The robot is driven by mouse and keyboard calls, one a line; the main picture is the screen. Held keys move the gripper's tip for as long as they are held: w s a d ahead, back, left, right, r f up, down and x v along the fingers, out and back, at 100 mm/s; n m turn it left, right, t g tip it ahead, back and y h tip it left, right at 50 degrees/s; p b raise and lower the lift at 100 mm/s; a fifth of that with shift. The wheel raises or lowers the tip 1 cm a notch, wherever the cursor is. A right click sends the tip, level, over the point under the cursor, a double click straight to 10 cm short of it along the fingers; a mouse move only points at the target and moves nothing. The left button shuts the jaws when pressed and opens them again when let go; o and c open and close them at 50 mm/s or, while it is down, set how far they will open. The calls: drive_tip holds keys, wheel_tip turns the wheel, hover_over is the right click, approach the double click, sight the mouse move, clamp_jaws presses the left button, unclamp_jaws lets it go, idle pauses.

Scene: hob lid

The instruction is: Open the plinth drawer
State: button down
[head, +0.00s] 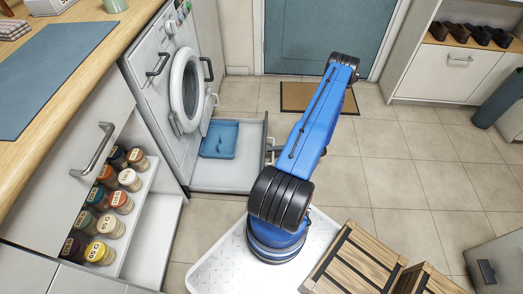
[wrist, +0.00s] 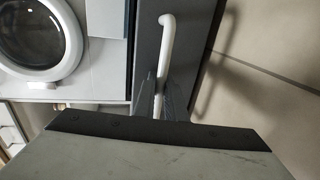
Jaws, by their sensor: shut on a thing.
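The plinth drawer (head: 228,184) under the washing machine stands pulled out into the room, its inside in view. A blue tray (head: 220,140) lies in it towards the back. The drawer front shows dark grey in the wrist view (wrist: 158,45), with its pale bar handle (wrist: 165,38) standing off it. My gripper (wrist: 172,103) is shut on the handle. In the head view my gripper (head: 272,150) is at the drawer front's outer side, partly hidden by my blue arm.
The washing machine (head: 165,75) has a round door (head: 190,88) above the drawer. A pull-out rack (head: 122,225) with several spice jars is at the left. Wooden crates (head: 355,262) stand close at the lower right. Tiled floor (head: 400,165) is free to the right; a doormat (head: 305,98) lies beyond.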

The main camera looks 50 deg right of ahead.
drive_tip(key=shift+f+v, duration=0.15)
drive_tip(key=shift+v, duration=0.65)
drive_tip(key=shift+f+v, duration=0.2)
drive_tip(key=shift+v, duration=0.65)
drive_tip(key=shift+d, duration=0.1)
drive_tip(key=c, duration=2.1)
unclamp_jaws()
drive_tip(key=v, duration=1.7)
drive_tip(key=shift+s, duration=0.25)
drive_tip(key=shift+f, duration=0.15)
